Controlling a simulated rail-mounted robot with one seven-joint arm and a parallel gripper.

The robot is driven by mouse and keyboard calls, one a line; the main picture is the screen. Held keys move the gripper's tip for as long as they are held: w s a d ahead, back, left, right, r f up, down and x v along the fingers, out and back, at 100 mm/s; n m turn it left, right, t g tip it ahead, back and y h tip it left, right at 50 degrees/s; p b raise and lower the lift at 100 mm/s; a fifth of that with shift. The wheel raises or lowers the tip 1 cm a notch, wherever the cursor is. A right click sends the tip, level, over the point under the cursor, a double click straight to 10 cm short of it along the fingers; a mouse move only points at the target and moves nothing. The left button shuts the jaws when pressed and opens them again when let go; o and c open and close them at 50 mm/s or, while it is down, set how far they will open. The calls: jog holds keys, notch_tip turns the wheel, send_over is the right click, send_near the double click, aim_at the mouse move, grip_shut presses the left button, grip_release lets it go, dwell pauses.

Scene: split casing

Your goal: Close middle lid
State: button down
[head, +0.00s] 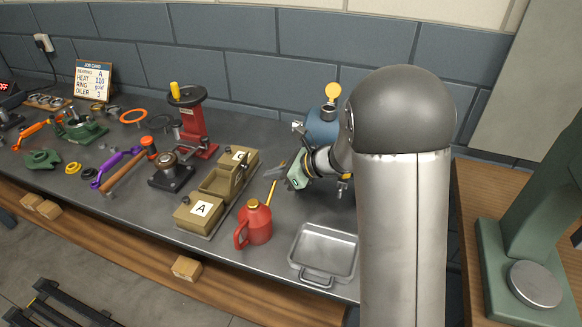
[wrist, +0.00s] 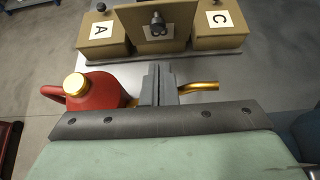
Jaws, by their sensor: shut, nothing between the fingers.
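The tan three-part box stands on the bench, with its A lid (head: 201,208) at the near end and its C lid (wrist: 218,23) at the other end, both shut. The middle lid, marked B, stands raised on the side facing my gripper (wrist: 178,17); its dark knob (wrist: 157,22) points toward the wrist camera. In the head view the middle compartment (head: 218,180) is open. My gripper (head: 277,171) is shut and empty, to the right of the box and apart from it. Its fingers also show in the wrist view (wrist: 158,84), pointing toward the raised lid.
A red oil can (head: 254,223) with a brass spout stands between the box and a metal tray (head: 324,251); its spout passes close by my fingers in the wrist view. A red press (head: 192,125) stands behind the box. A black bearing block (head: 170,174) lies left.

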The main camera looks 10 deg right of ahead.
jog(key=shift+w+a+r+p, duration=0.2)
jog(key=shift+w+a, duration=0.1)
jog(key=shift+a, duration=0.3)
jog(key=shift+w+a+r+p, duration=0.15)
jog(key=shift+w+a+p, duration=0.1)
jog(key=shift+a, duration=0.35)
jog(key=shift+w+a+r+p, duration=0.2)
jog(key=shift+w+a, duration=0.1)
jog(key=shift+a, duration=0.3)
